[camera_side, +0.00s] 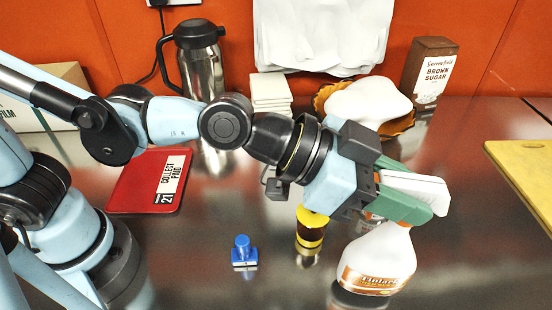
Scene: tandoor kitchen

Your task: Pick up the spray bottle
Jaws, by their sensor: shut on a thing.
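The spray bottle (378,262) is white with an orange and brown label. It is in the right half of the side view, leaning slightly, with its dark reflection just below its base. I cannot tell whether the base touches the counter. My gripper (405,196) reaches down from the upper left and is shut on the bottle's upper part. The green and white pieces around the jaws hide most of the bottle's neck and head.
A yellow and brown jar (311,228) stands just left of the bottle. A blue stamp (244,252) and a red clipboard-like item (150,182) lie further left. A steel flask (199,62), a filled bowl (395,128) and a brown sugar box (428,72) stand behind. A yellow board (527,170) is at right.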

